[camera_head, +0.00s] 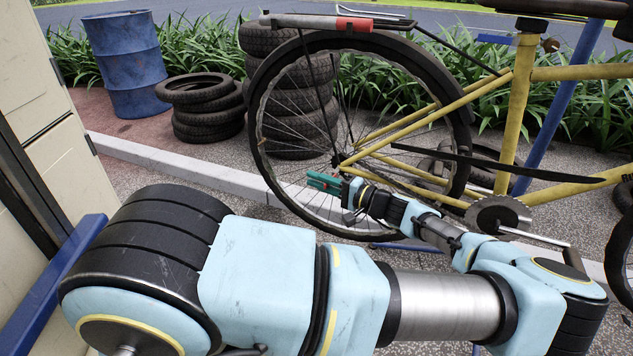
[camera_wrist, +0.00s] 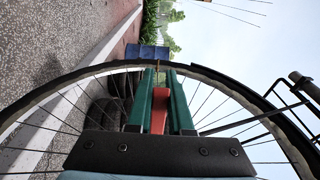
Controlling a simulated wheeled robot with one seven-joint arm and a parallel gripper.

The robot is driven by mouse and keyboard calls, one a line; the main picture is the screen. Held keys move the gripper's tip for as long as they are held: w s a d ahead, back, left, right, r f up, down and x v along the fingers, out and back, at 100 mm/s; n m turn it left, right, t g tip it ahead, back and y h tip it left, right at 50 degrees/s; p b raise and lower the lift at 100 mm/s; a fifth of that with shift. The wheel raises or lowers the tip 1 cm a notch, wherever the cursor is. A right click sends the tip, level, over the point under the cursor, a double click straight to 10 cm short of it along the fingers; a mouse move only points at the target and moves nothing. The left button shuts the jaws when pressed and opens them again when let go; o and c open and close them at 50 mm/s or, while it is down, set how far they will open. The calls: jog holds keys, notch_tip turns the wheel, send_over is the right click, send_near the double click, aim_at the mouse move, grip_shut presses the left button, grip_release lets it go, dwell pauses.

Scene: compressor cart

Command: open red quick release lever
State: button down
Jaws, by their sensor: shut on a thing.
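The red quick release lever (camera_wrist: 158,97) shows in the wrist view as a red piece between the two green fingers. My gripper (camera_wrist: 161,85) is shut on it, one finger along each side. In the head view my gripper (camera_head: 323,181) is beside the rear wheel (camera_head: 452,92), near its hub (camera_head: 338,160). The lever cannot be made out there. How far the lever is turned cannot be told. The wheel's rim and spokes also show in the wrist view, beyond my gripper.
The yellow bike frame (camera_head: 518,100) stands on the right, with its crank and chainring (camera_head: 497,214) near my arm. Stacked tyres (camera_head: 207,122) and a blue barrel (camera_head: 124,62) stand behind at the left. A beige cabinet (camera_head: 50,120) is at the left edge.

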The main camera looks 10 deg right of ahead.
jog(key=n+g+y+b, duration=0.1)
jog(key=g, duration=0.1)
jog(key=s+n+g+y+b, duration=0.1)
jog(key=n+g, duration=0.1)
jog(key=shift+s+d+b, duration=0.2)
jog(key=shift+d+b, duration=0.2)
jog(key=c, duration=0.8)
grip_release()
jog(key=v, duration=1)
jog(key=shift+d+f+b, duration=0.2)
jog(key=shift+d+b, duration=0.15)
jog(key=shift+d, duration=0.05)
